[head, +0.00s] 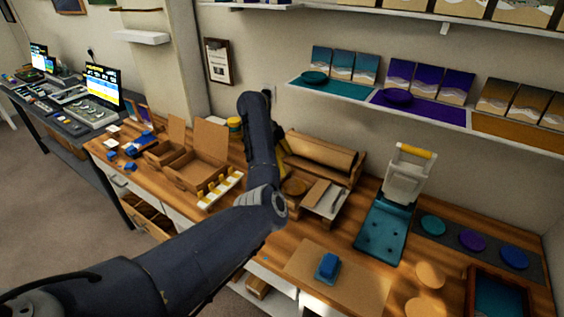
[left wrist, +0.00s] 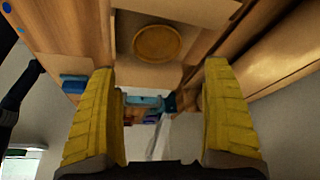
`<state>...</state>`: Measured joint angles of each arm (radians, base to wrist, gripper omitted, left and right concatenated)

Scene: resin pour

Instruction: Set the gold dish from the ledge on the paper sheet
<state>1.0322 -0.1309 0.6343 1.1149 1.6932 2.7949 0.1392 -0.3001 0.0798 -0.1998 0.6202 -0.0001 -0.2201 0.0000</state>
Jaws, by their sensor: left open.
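The gold dish (left wrist: 157,43), round and shallow with a raised rim, lies flat on the tan paper sheet (left wrist: 124,45) in the left wrist view. In the head view the dish (head: 293,187) sits on the bench in front of the paper roll, beside my left gripper. My left gripper (head: 281,158) is mostly hidden behind my arm there, with only a bit of yellow finger showing. In the left wrist view its yellow fingers (left wrist: 160,75) are wide apart with nothing between them, and the dish lies beyond the tips. My right gripper does not show.
The ledge (head: 380,103) on the wall bears a teal dish (head: 314,77) and a purple dish (head: 397,97); its orange section (head: 520,134) shows no dish. The paper roll (head: 318,155) stands close behind my gripper. An open cardboard box (head: 195,172) is left, and a teal press (head: 385,228) right.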

